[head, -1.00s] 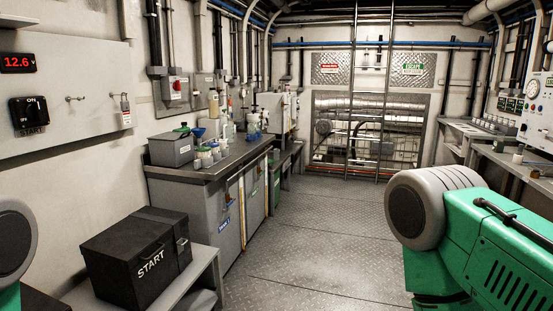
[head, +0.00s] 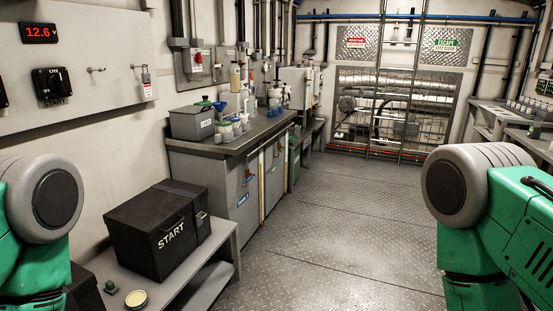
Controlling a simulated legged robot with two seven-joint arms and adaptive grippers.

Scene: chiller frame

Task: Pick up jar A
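Several small jars (head: 228,129) stand in a group near the front of the grey workbench (head: 205,150) on the left. They are small, and I cannot read which one is jar A. A round item with a pale top (head: 136,299) sits on the low grey shelf at the bottom left; I cannot tell if it is a jar. Parts of my two green and grey arms show at the left and right edges. Neither gripper is in view, and nothing held can be seen.
A black box marked START (head: 160,230) sits on the low shelf. A grey labelled bin (head: 192,123) and bottles stand on the workbench. The metal floor (head: 340,230) is clear. A ladder (head: 405,90) stands at the back, with another counter at the right.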

